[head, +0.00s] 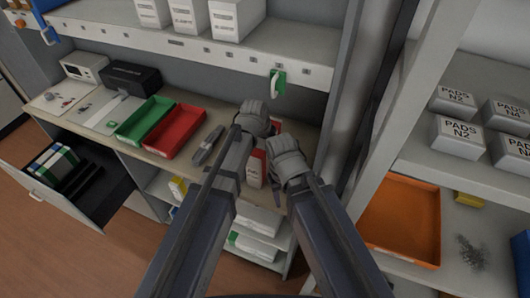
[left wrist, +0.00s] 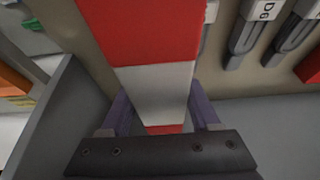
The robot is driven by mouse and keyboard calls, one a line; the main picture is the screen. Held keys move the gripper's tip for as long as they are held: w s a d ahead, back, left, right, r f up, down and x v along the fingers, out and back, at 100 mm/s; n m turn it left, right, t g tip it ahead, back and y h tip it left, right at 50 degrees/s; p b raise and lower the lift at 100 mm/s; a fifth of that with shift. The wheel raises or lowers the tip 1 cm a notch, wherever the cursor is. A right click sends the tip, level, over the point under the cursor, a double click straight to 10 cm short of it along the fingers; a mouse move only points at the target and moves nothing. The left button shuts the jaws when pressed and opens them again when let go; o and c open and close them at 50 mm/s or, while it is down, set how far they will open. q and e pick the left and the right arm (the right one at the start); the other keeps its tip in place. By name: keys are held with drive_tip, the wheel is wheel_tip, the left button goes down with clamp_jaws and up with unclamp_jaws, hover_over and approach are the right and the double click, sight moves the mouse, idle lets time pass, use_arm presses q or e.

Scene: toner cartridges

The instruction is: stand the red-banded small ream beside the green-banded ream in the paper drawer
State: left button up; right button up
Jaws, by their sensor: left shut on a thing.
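My left gripper (left wrist: 162,108) is shut on a red-and-white block, the red-banded ream (left wrist: 155,85), which fills the middle of the left wrist view between the purple fingers. In the head view my left wrist is over the worktop's right end, and its fingers are hidden. A white, red-topped piece with print (head: 255,169) shows between my arms; I cannot tell whether it is the held ream. My right gripper (head: 276,195) points down near it, its opening unclear.
A green tray (head: 145,121) and a red tray (head: 175,131) lie on the worktop (head: 95,128), with a grey tool (head: 208,145) beside them. A shelf with white boxes (head: 190,15) overhangs it. A post and an orange tray (head: 402,218) are at right.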

use_arm(q)
clamp_jaws()
drive_tip(key=shift+r, duration=0.1)
idle(0.3)
